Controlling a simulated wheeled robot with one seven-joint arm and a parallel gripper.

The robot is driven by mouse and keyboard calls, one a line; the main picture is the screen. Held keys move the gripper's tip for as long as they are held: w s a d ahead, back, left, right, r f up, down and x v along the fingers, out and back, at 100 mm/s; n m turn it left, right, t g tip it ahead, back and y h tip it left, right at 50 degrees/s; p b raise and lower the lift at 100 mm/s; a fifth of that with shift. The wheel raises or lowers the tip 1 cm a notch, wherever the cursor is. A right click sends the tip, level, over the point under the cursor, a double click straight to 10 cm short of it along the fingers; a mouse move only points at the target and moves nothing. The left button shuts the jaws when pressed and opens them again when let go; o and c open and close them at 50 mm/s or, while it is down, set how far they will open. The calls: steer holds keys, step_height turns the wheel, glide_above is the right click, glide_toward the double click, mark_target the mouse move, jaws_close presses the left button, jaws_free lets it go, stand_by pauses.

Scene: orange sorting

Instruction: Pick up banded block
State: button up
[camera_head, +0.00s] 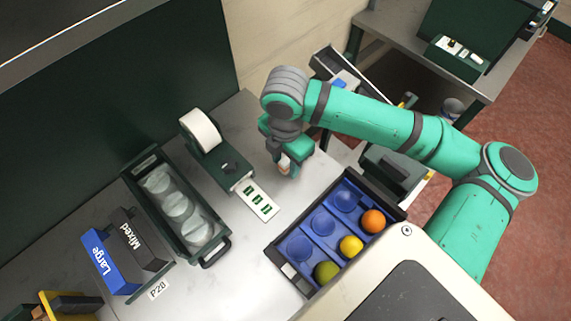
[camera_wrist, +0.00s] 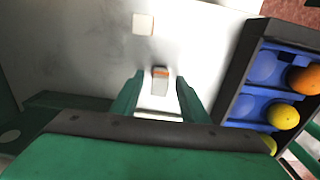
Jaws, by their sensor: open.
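The banded block (camera_wrist: 160,73) is small and pale grey with an orange band near its top end. In the wrist view it lies on the light tabletop between the tips of my open gripper (camera_wrist: 160,82), with a gap on each side. In the head view my gripper (camera_head: 288,166) points down over the table beside the blue-lined tray, and a small orange-and-pale patch shows by its fingers. The gripper's own body hides most of the block there. I cannot tell the fingers' exact height above the table.
A dark tray (camera_head: 272,250) with blue cups holds an orange, a yellow and a green fruit at right. A label roll dispenser (camera_head: 230,165) and a green rack of clear cups (camera_head: 132,174) stand left. A pale square piece (camera_wrist: 143,24) lies beyond the block.

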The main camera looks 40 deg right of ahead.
jaws_close()
stand_by(0.3)
